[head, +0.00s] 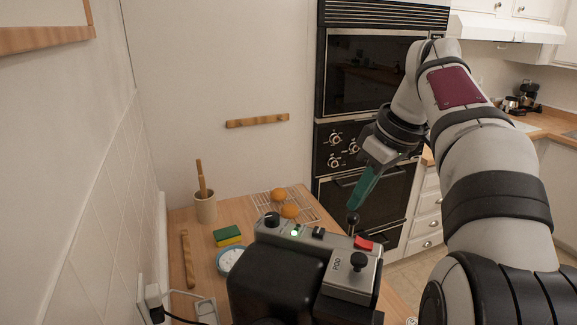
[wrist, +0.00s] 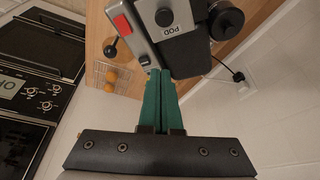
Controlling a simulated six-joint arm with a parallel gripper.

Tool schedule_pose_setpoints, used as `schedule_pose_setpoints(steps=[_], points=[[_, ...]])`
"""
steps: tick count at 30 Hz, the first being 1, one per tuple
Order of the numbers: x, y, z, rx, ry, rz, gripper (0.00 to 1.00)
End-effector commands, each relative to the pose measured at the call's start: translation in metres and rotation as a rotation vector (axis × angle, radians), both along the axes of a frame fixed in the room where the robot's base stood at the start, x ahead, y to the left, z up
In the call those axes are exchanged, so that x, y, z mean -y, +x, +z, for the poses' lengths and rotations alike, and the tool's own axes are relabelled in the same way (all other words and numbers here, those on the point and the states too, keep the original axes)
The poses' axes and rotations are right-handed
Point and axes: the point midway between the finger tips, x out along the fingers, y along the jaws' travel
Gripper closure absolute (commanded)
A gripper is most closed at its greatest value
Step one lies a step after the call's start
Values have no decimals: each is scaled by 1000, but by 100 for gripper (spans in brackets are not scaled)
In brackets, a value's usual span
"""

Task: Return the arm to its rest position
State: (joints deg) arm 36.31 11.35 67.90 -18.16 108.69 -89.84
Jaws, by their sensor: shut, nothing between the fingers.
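My gripper (head: 361,190) has green fingers that are shut with nothing between them. In the head view it points down and left, in front of the lower oven and close to the black lever at the back of a control box. In the wrist view the shut fingers (wrist: 157,80) reach up toward the edge of the control box (wrist: 172,48). I cannot tell whether they touch it. My arm comes in from the right side of the head view, bends at the top and hangs the gripper down.
A black control box (head: 275,285) with a red switch (head: 363,243) stands on the wooden counter (head: 205,262). A rack with two orange round items (head: 289,211), a sponge (head: 227,236) and a cup (head: 205,208) are there too. Wall ovens (head: 365,85) stand behind my gripper.

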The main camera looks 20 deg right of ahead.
Motion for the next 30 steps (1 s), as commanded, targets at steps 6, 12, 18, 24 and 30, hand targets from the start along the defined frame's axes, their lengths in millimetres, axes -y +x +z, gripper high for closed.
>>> schedule_pose_setpoints(steps=[6, 12, 18, 24, 30], points=[[-102, -46, -46, -150, 114, -217, 100], [-199, -165, -144, -361, 171, -589, 100], [-219, -229, -197, -438, 161, -777, 100], [-219, -233, -201, -444, 161, -796, 100], [-219, -232, -200, -445, 160, -796, 100]])
